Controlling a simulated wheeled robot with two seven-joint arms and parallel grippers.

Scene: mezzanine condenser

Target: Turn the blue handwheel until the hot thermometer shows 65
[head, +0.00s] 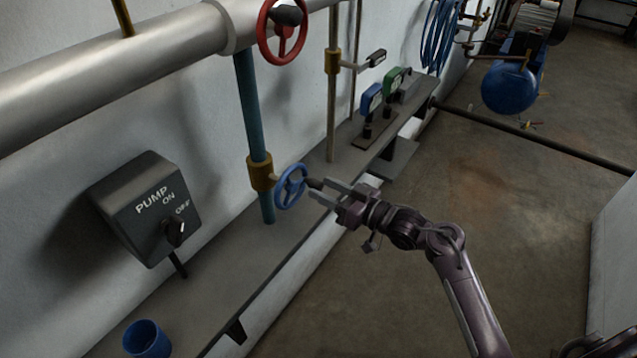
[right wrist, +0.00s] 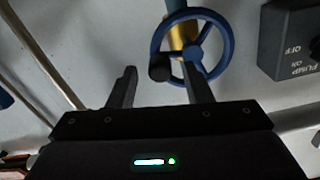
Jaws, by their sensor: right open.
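The blue handwheel (head: 290,187) sits on a brass valve body (head: 260,172) on a teal vertical pipe, low on the wall. It also shows in the right wrist view (right wrist: 222,60), with a dark knob (right wrist: 160,68) on its rim. My right gripper (head: 323,190) is open in front of the wheel. In the right wrist view its two fingers (right wrist: 160,85) point at the wheel, with the knob between their tips in the picture; contact is not clear. Two small gauges, one blue (head: 371,98) and one green (head: 392,80), stand on the ledge; their readings are too small to tell. My left gripper is not in view.
A red handwheel (head: 270,42) is above on the large grey pipe (head: 110,75). A pump switch box (head: 150,205) is at left, also in the right wrist view (right wrist: 290,45). A blue cup (head: 147,338) stands on the ledge (head: 225,262). The floor at right is mostly clear.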

